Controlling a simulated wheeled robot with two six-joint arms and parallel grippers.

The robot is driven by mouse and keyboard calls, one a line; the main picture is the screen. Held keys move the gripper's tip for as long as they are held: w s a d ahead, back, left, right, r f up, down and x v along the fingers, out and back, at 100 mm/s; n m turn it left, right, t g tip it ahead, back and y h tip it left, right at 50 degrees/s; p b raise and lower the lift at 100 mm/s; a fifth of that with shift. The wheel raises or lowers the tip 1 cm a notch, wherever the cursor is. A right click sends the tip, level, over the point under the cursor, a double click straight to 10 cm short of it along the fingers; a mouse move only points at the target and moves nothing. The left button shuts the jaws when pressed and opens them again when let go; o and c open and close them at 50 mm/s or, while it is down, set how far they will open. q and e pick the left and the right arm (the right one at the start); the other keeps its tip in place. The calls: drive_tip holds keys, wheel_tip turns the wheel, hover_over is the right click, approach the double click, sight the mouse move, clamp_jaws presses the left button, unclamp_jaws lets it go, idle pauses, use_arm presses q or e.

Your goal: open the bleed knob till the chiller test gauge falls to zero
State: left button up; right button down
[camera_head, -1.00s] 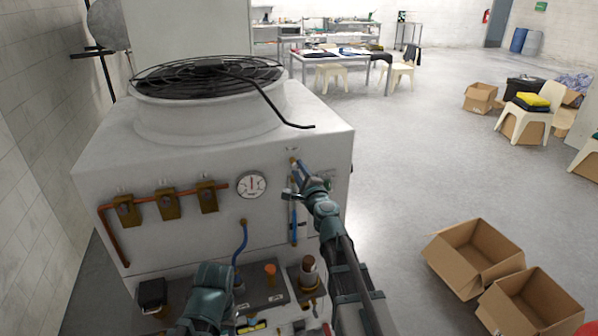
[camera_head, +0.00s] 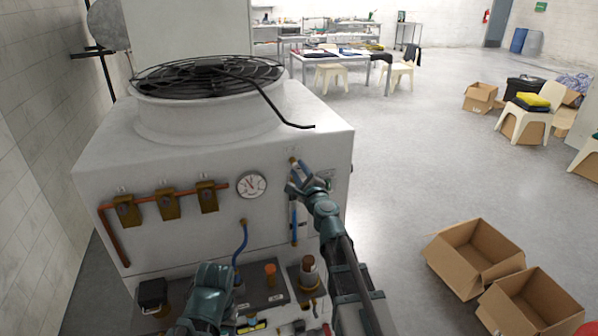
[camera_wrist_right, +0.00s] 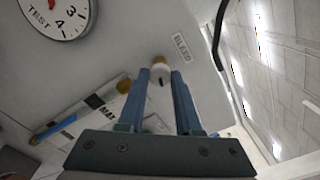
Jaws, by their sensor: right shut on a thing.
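The bleed knob (camera_head: 293,160) is a small brass and pale fitting on the upper right of the white chiller's front. In the right wrist view the knob (camera_wrist_right: 160,66) sits between the blue fingertips, beside a BLEED label (camera_wrist_right: 182,47). My right gripper (camera_head: 298,170) is shut on it. The round white test gauge (camera_head: 251,184) is left of the knob. The right wrist view shows part of the gauge (camera_wrist_right: 62,14), marked TEST, 3 and 4, with a red needle part at the cut-off top. My left arm's end is low in front; its fingertips are not clear.
Copper pipe with several brass valves (camera_head: 167,203) runs left of the gauge. A blue hose (camera_head: 240,245) hangs below. A shelf (camera_head: 262,298) with fittings lies under the panel. Open cardboard boxes (camera_head: 475,258) stand on the floor at right.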

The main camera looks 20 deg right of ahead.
drive_tip(key=c, duration=0.6)
unclamp_jaws()
drive_tip(key=shift+s, duration=0.1)
